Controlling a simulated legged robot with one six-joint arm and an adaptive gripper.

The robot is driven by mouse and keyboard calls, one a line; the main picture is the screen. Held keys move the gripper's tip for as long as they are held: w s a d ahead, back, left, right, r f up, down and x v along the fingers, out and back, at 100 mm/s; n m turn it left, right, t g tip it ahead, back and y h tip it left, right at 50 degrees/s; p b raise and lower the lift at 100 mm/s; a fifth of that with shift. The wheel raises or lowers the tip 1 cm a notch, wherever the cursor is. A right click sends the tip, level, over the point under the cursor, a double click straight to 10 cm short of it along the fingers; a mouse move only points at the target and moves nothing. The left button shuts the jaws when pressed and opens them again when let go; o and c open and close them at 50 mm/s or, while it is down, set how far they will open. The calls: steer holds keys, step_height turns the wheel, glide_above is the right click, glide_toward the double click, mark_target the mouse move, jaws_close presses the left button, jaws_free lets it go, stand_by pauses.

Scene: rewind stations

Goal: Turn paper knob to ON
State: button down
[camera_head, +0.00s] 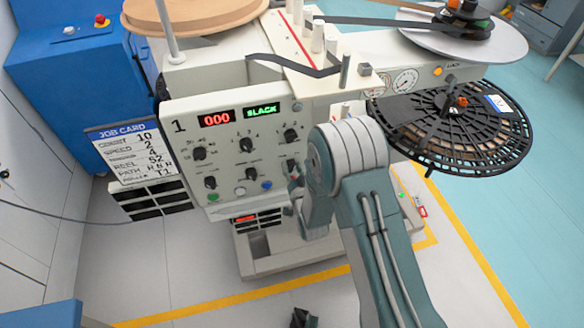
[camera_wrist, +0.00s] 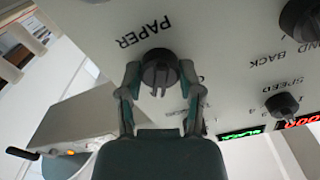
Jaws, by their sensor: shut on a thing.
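The paper knob (camera_wrist: 160,66) is a black round knob with a ridged grip on the pale panel, labelled PAPER. It shows in the wrist view, where the panel is seen upside down. My gripper (camera_wrist: 160,84) has one finger on each side of the knob and is shut on it. Small position marks around the knob are partly hidden by the fingers and I cannot read them. In the head view my gripper (camera_head: 297,192) is at the right edge of the station panel (camera_head: 226,150), and my arm and gripper hide part of that area.
The speed knob (camera_wrist: 283,105) and a larger knob (camera_wrist: 302,18) sit beside the paper knob. The displays read 000 (camera_head: 216,118) and SLACK (camera_head: 262,110). A job card (camera_head: 124,153) hangs left of the panel. A black reel (camera_head: 450,125) juts out at the right.

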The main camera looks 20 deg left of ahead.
steer(key=shift+c, duration=1.3)
jaws_free()
steer(key=v, duration=1.2)
steer(key=shift+a+f, duration=0.1)
steer(key=shift+a, duration=0.05)
